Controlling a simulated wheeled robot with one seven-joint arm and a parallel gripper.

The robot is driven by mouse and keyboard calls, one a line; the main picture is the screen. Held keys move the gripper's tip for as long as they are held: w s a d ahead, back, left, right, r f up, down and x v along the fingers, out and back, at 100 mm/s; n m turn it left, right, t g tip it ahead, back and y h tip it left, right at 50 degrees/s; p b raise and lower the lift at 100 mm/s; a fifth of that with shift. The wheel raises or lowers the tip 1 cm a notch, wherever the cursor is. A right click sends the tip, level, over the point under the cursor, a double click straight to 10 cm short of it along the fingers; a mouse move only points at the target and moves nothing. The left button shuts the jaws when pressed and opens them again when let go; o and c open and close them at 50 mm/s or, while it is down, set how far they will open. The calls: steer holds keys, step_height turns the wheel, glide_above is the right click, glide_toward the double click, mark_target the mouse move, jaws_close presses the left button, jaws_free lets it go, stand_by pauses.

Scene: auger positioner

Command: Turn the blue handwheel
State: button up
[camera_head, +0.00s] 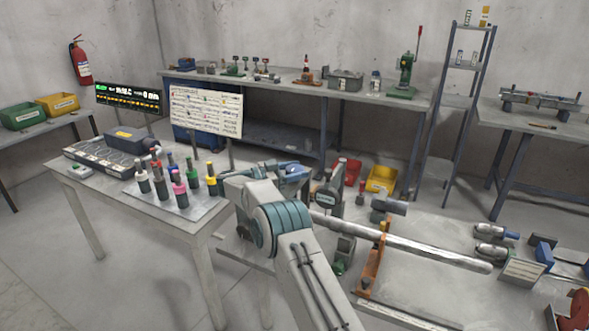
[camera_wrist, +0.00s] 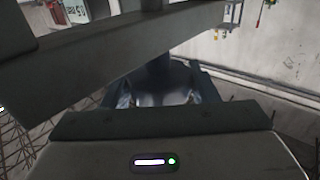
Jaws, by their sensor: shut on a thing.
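My gripper (camera_wrist: 160,85) shows in the wrist view with a finger on each side of a dark blue-grey piece, and it is shut on it. In the head view a blue part (camera_head: 293,171), which looks like the blue handwheel, shows at the end of my arm, at the left end of the machine. My arm covers some of this spot. The wheel's rim and its contact with the fingers cannot be made out clearly.
At left a table (camera_head: 200,226) holds several coloured bottles close to my arm. A display (camera_head: 128,97) and a chart board (camera_head: 206,113) stand behind. Red and yellow bins (camera_head: 382,178) lie beyond the machine.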

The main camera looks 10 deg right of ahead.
mark_target(302, 169)
steer(key=shift+m+g+p, duration=0.4)
steer(key=shift+m+g, duration=0.4)
steer(key=shift+g, duration=0.4)
steer(key=o, duration=1)
steer(key=shift+c, duration=0.2)
step_height(302, 169, up, 4)
steer(key=shift+d+r+b, duration=0.1)
steer(key=shift+d+b, duration=0.05)
steer(key=shift+b, duration=0.5)
steer(key=shift+s+d+r+b, duration=0.3)
steer(key=shift+d+b, duration=0.15)
steer(key=shift+b, duration=0.05)
steer(key=shift+s+d+r+b, duration=0.25)
steer(key=shift+d+b, duration=0.2)
steer(key=s+d+r+b, duration=0.2)
steer(key=s+d+r, duration=0.2)
steer(key=d, duration=0.4)
steer(key=shift+s+r, duration=0.35)
steer(key=shift+r, duration=0.5)
